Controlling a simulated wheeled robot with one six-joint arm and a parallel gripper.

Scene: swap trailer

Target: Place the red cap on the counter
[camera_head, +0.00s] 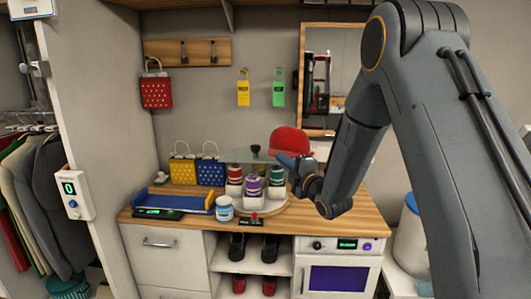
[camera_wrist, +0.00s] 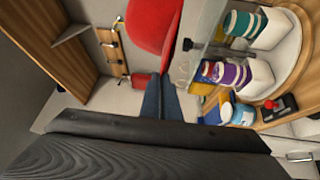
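The red cap (camera_head: 289,139) is up in the air above the wooden counter (camera_head: 345,215), in front of the back wall. My gripper (camera_head: 287,160) is at the cap's lower edge and appears shut on it. In the wrist view the red cap (camera_wrist: 152,22) is at the top, at the ends of the blue-grey fingers of my gripper (camera_wrist: 172,55). Only part of the cap shows there, and the exact grip is partly hidden. The counter also shows in the wrist view (camera_wrist: 303,95).
A round stand (camera_head: 270,207) with several cups and jars is below the cap. A blue tray (camera_head: 180,200), a white jar (camera_head: 224,209) and yellow and blue bags (camera_head: 183,170) stand left of it. A mirror (camera_head: 303,70) is behind. The counter's right part looks clear.

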